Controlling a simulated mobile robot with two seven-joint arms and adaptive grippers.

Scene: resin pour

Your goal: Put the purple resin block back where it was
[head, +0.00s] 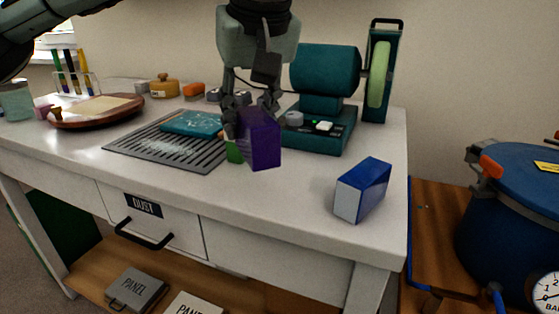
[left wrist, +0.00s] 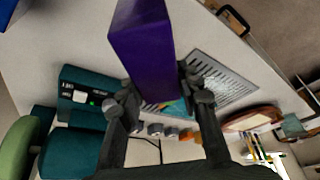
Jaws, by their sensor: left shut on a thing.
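The purple resin block (head: 262,143) is upright between the fingers of my left gripper (head: 250,100), which is shut on its upper part. The left wrist view shows the purple block (left wrist: 142,50) held between the two fingers (left wrist: 160,92). It is over the front part of the white bench, right of the slotted grille; I cannot tell whether its base touches the bench. A green block (head: 233,150) shows just left of it, partly hidden. A blue block with a pale face (head: 362,190) lies to the right near the bench's front edge. My right gripper is not in view.
A grey slotted grille (head: 130,148) with a teal piece (head: 192,123) lies left of the block. A teal sanding machine (head: 325,75) stands behind right. A round wooden board (head: 70,120) is far left. Bare white bench (head: 300,190) lies between the purple and blue blocks.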

